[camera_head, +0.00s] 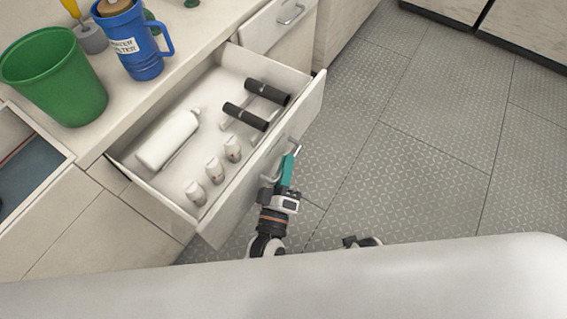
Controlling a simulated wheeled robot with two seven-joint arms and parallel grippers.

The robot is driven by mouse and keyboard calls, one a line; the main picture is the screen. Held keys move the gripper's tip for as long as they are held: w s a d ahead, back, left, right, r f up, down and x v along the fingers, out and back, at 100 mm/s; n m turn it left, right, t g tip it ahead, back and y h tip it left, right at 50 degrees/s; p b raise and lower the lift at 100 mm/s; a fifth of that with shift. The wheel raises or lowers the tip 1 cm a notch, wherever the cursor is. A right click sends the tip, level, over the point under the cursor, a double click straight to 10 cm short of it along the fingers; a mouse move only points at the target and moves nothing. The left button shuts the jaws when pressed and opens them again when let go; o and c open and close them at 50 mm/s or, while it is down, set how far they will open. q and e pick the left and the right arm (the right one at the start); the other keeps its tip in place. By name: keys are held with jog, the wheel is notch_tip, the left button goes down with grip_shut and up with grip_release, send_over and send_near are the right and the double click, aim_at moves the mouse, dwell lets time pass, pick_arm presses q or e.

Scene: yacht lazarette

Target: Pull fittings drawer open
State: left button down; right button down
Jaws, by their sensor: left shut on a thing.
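The fittings drawer (262,172) is pulled well out of the white cabinet. Inside it lie a white bottle (168,139), several small white fittings (214,170) and two dark cylinders (246,116). My left gripper (284,172) is at the drawer's front and is shut on its metal handle (295,148). The teal finger hides part of the handle. Only a small part of what may be my right arm shows at the bottom, and the right gripper cannot be made out.
A green bucket (56,76) and a blue jug (132,42) stand on the counter above the drawer. Another closed drawer (276,24) with a handle is beyond it. An open sink or bin (28,165) is at the left. The grey tread-plate floor (420,150) at the right is clear.

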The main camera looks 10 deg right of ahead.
pick_arm(q)
jog(key=c, duration=1.5)
grip_release()
jog(key=shift+v, duration=6.05)
pick_arm(e)
jog(key=shift+f, duration=0.25)
pick_arm(q)
jog(key=shift+f, duration=0.1)
